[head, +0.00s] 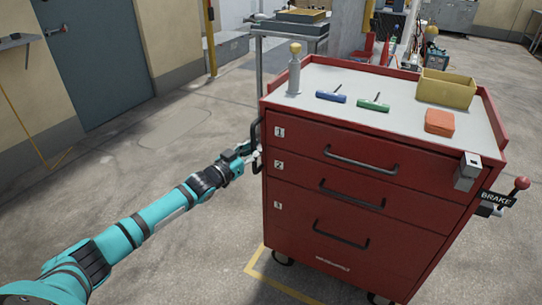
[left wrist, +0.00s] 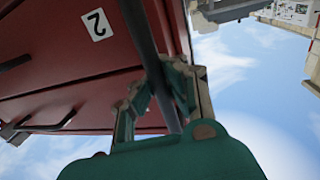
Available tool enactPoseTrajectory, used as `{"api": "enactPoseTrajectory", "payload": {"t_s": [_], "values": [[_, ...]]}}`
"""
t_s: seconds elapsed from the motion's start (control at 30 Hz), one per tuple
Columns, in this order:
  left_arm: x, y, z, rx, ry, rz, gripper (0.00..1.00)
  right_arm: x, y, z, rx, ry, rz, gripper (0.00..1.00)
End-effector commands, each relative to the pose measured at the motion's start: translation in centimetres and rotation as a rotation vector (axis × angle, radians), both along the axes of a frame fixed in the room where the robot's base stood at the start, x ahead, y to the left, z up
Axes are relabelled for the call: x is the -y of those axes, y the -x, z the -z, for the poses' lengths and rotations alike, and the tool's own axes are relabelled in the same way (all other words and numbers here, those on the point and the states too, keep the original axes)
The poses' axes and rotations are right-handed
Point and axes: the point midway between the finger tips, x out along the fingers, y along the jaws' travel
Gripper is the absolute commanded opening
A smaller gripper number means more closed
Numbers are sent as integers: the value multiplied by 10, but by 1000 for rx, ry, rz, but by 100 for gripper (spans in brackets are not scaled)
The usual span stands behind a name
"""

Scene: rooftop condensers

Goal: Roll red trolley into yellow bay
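The red trolley (head: 345,205) stands upright on casters in the middle of the head view, with numbered drawers and a grey top. A yellow floor line (head: 285,287) forms a corner by its left front caster; the rest of the bay outline is hidden or out of view. A black side handle (head: 255,133) is on the trolley's left side. My left gripper (head: 250,156) is at this handle. In the left wrist view its fingers (left wrist: 163,85) close around the dark handle bar (left wrist: 140,35). The brake lever (head: 521,183) with a red knob sticks out at the right. My right gripper is not in view.
On the trolley top are a bottle (head: 294,70), blue (head: 331,96) and green (head: 373,104) tools, a yellow bin (head: 446,88) and an orange block (head: 439,122). A small table (head: 290,27) stands behind. Floor to the left is clear up to the blue door (head: 93,50).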

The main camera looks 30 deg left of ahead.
Motion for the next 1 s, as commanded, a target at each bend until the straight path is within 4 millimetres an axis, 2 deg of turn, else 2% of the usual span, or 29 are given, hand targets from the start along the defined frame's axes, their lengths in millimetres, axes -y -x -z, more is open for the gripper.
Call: {"api": "enactPoseTrajectory", "payload": {"t_s": [0.03, 0.23, 0.83, 1.0], "values": [[-2, 3, 11, -17, -6, 8, 0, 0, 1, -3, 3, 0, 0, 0], [-15, 2, 10, -14, -1, 15, 0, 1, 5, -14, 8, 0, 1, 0], [-25, 2, 10, -14, 0, 16, 0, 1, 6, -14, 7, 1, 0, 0], [-25, 2, 9, -12, -1, 14, 23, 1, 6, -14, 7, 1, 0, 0]]}}
